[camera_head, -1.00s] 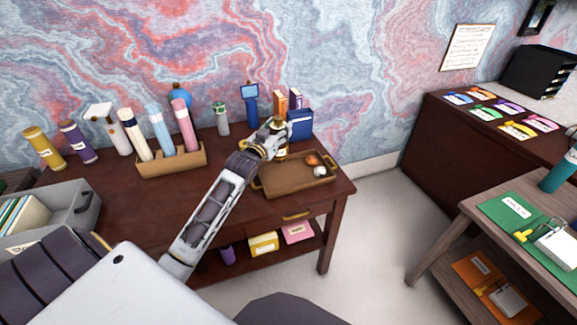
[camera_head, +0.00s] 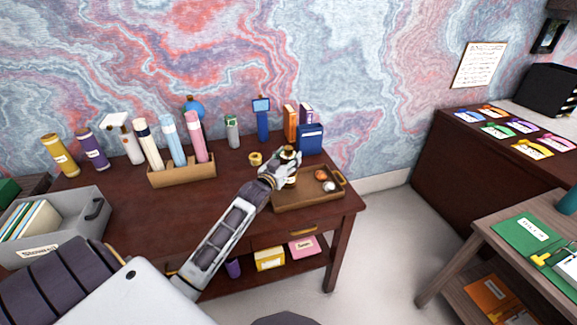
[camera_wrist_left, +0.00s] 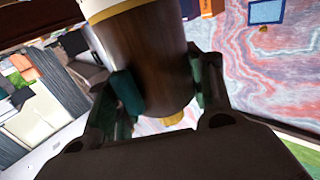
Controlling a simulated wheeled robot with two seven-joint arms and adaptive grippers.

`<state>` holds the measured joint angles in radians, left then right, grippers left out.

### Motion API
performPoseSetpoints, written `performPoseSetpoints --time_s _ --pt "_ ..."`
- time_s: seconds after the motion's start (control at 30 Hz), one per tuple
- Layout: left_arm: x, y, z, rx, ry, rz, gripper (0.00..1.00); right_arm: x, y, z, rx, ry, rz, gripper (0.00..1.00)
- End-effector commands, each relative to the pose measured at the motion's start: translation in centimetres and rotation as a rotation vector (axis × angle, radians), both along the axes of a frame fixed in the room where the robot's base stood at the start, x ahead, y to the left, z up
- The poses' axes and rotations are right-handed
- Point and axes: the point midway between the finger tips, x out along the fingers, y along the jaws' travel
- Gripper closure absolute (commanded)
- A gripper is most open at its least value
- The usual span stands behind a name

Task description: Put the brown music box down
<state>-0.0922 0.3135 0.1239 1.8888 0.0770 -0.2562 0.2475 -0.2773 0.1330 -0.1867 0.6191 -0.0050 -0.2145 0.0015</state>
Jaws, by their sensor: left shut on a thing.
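The brown music box (camera_head: 289,154) is a dark upright cylinder in the head view, partly hidden by my fingers. In the left wrist view the brown music box (camera_wrist_left: 152,50) fills the top middle, with a pale band and a gold knob. My left gripper (camera_head: 285,169) is shut on it, at the back left edge of the brown tray (camera_head: 290,204). In the wrist view the left gripper (camera_wrist_left: 163,90) has a dark green finger on each side of it. I cannot tell whether its base touches anything. My right gripper is not in view.
The tray holds a small orange thing (camera_head: 320,174) and a white one (camera_head: 328,186). A small gold thing (camera_head: 255,158) stands left of my gripper. Behind are a blue box (camera_head: 310,138) and a blue stand (camera_head: 262,122). A wooden rack (camera_head: 180,176) of tubes stands left. The front of the desk is partly clear.

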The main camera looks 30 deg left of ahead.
Motion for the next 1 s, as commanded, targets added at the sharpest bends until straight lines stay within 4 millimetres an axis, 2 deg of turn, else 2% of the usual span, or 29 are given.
performPoseSetpoints --time_s 0.3,0.77,0.8,0.97,1.0 --pt "0.0 0.0 -3.0 0.000 0.000 0.000 0.99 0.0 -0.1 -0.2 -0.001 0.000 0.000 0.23" --pt "0.0 0.0 -3.3 0.000 -0.002 -0.001 0.99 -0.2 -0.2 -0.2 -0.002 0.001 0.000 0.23" --pt "0.0 0.0 -3.5 0.000 0.000 -0.001 0.47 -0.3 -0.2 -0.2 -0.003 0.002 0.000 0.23" --pt "0.0 0.0 -3.4 0.000 0.000 0.000 0.27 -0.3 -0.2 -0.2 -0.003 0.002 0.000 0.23" --pt "0.0 0.0 -3.4 0.000 0.000 0.000 0.27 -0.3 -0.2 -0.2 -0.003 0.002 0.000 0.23"
